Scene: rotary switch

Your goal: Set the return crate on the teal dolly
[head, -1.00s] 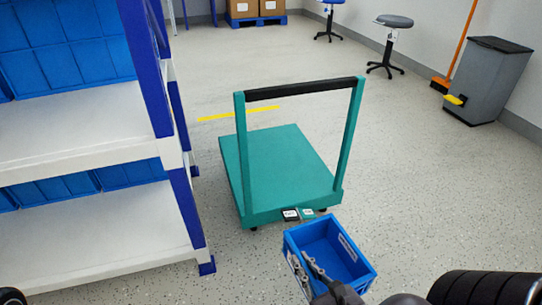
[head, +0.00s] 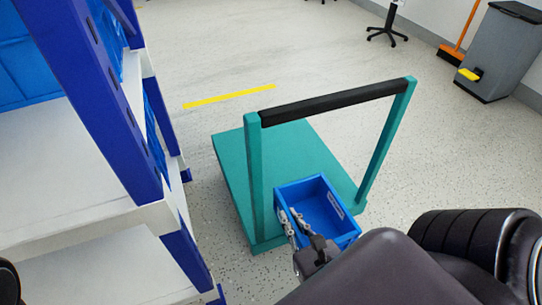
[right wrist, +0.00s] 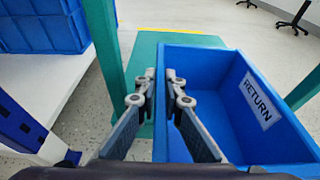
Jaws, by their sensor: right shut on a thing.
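The blue return crate (head: 340,232) is open-topped and looks empty; its white RETURN label (right wrist: 257,100) shows in the right wrist view. My right gripper (head: 292,222) is shut on the crate's left wall; its fingers (right wrist: 160,82) straddle that wall in the right wrist view. The teal dolly (head: 232,165) stands on the floor, with an upright handle frame on its near side topped by a black bar (head: 335,101). In the head view the crate overlaps the dolly's near edge, between the handle posts and below the bar. I cannot tell whether it touches the dolly. My left gripper is not in view.
A blue-and-white shelf rack (head: 110,110) with blue bins stands close at the left, near the dolly's left side. A grey bin (head: 492,55), an orange broom (head: 460,35) and a stool base (head: 388,37) are farther back right. The floor right of the dolly is clear.

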